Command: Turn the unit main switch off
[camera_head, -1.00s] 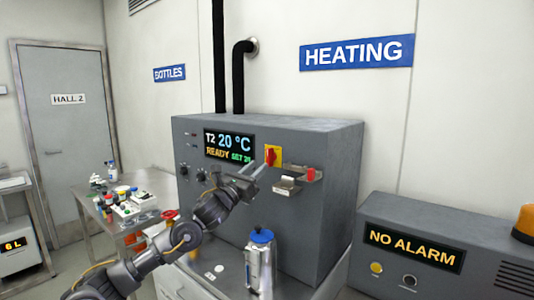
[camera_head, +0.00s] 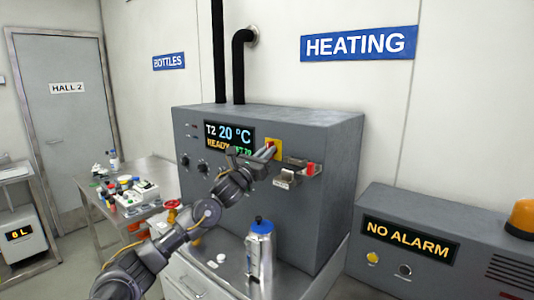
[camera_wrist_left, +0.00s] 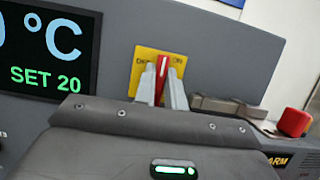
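The unit main switch is a red handle (camera_head: 270,147) on a yellow plate (camera_head: 278,150), on the front of the grey heating unit (camera_head: 318,170). In the left wrist view the red handle (camera_wrist_left: 163,68) stands nearly upright, with a slight lean to the right. The yellow plate (camera_wrist_left: 146,58) carries OFF at the left and ON at the right. My left gripper (camera_head: 265,152) is at the switch. In the wrist view its two fingers (camera_wrist_left: 162,88) lie close on either side of the handle and appear shut on it. My right gripper is not in view.
Right of the switch, a metal bracket (camera_head: 289,175) and a small red part (camera_head: 310,169) stick out. The lit display (camera_head: 229,137) is at the left. A blue-topped metal flask (camera_head: 260,250) stands on the bench below. An alarm box (camera_head: 420,250) is at the right.

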